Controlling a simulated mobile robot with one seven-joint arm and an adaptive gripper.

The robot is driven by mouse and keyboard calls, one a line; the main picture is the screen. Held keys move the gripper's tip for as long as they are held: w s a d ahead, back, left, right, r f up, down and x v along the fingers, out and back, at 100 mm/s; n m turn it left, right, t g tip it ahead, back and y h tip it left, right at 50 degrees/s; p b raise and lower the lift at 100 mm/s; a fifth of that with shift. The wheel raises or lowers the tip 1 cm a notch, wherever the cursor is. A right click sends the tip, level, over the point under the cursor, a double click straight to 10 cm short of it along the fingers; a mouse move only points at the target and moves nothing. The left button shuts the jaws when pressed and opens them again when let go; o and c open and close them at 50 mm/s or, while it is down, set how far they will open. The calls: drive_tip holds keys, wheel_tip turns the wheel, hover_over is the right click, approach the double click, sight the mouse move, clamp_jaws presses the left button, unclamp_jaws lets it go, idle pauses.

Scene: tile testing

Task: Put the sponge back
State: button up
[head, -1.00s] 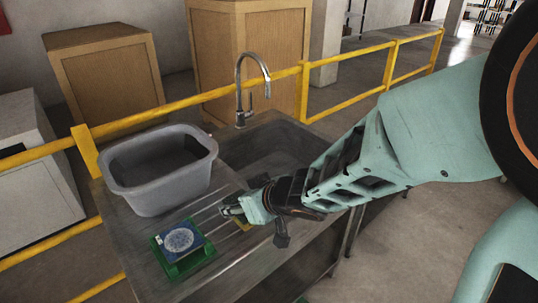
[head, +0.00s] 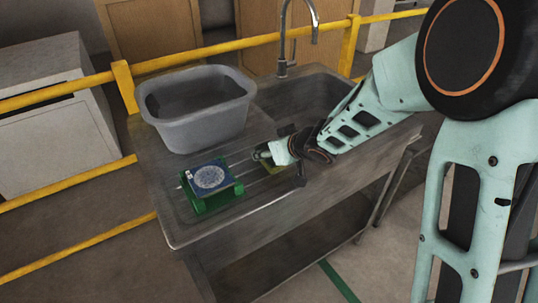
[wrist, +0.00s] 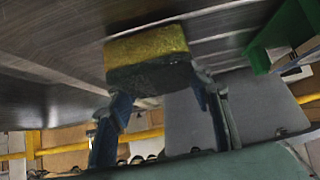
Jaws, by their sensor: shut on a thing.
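The sponge (wrist: 148,50), yellow on one face and dark green on the other, is between my fingers in the wrist view. My gripper (wrist: 160,85) is shut on it. In the head view my gripper (head: 262,154) is low over the ribbed drainboard of the steel sink unit (head: 262,200). A bit of the yellow sponge (head: 271,169) shows beneath it there. The sponge is at or very near the steel surface; I cannot tell whether it touches.
A green stand (head: 212,202) holding a blue tile with a pale round pattern (head: 211,177) is left of my gripper. A grey tub (head: 200,125) stands behind. The sink basin and tap (head: 284,40) are at the back right. A yellow rail (head: 205,60) runs behind.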

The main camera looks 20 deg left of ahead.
drive_tip(key=shift+f, duration=0.1)
drive_tip(key=shift+f, duration=0.25)
drive_tip(key=o, duration=0.8)
drive_tip(key=shift+d+f, duration=0.1)
drive_tip(key=shift+r, duration=0.25)
drive_tip(key=shift+p+v, duration=2.65)
drive_tip(key=shift+v, duration=3.45)
